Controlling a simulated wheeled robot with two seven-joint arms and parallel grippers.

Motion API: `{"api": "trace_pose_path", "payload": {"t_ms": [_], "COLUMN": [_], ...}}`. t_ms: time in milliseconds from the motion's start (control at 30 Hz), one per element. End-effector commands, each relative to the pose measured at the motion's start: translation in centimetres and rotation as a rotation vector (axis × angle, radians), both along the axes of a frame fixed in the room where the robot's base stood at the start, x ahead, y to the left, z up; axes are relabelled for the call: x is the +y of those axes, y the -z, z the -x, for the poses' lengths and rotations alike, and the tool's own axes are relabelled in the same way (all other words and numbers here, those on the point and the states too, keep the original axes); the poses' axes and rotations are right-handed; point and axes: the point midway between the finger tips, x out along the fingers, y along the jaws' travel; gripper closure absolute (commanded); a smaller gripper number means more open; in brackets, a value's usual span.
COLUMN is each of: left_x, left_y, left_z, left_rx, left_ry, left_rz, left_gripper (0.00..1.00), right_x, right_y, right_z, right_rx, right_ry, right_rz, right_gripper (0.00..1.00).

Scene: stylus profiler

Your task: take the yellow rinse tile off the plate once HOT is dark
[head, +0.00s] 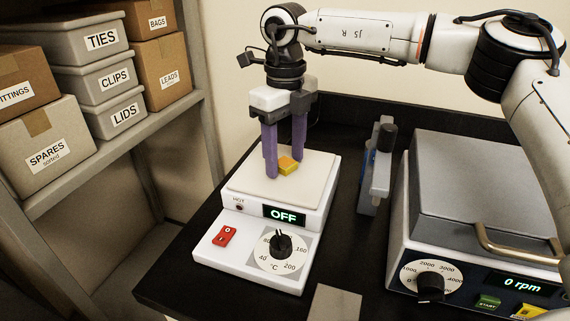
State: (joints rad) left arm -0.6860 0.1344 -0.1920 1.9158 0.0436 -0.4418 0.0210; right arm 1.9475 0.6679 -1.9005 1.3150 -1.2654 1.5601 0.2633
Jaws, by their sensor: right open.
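The hot plate (240,184) stands on the black bench with a pale square top. Its display (284,215) reads OFF. The small HOT lamp (239,207) beside the display looks dark. The yellow rinse tile (288,166) lies on the plate's top, towards the back right. My right gripper (284,172) points down over the plate with its two purple fingers apart. The tile shows between and partly behind the fingers; I cannot tell whether they touch it. My left gripper is not in view.
A red switch (224,236) and a temperature dial (281,246) are on the plate's front. A grey lidded machine (470,190) reading 0 rpm stands at right. A grey and blue upright holder (377,175) stands between them. Shelves with labelled boxes (45,142) are at left.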

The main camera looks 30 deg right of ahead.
Motion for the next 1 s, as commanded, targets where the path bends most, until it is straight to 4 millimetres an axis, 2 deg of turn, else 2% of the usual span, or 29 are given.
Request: {"api": "trace_pose_path", "payload": {"t_ms": [133,400,633,733,1000], "left_x": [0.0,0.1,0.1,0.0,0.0], "left_y": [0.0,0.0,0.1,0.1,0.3], "left_z": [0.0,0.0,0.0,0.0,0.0], "left_rx": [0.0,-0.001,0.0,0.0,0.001], "left_ry": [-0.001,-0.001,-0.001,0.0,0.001], "left_rz": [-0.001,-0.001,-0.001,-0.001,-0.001], "left_gripper": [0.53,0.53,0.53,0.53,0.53], "right_x": [0.0,0.0,0.0,0.0,0.1], "right_y": [0.0,0.0,-0.2,-0.9,-6.1], "right_z": [0.0,0.0,0.0,-0.1,-0.1], "right_rx": [0.0,0.0,-0.001,-0.002,-0.003], "right_ry": [0.0,0.0,0.0,0.0,0.0], "right_rz": [0.0,0.0,0.0,-0.001,-0.001], "right_gripper": [0.48,0.92,0.92,0.92,0.92]}}
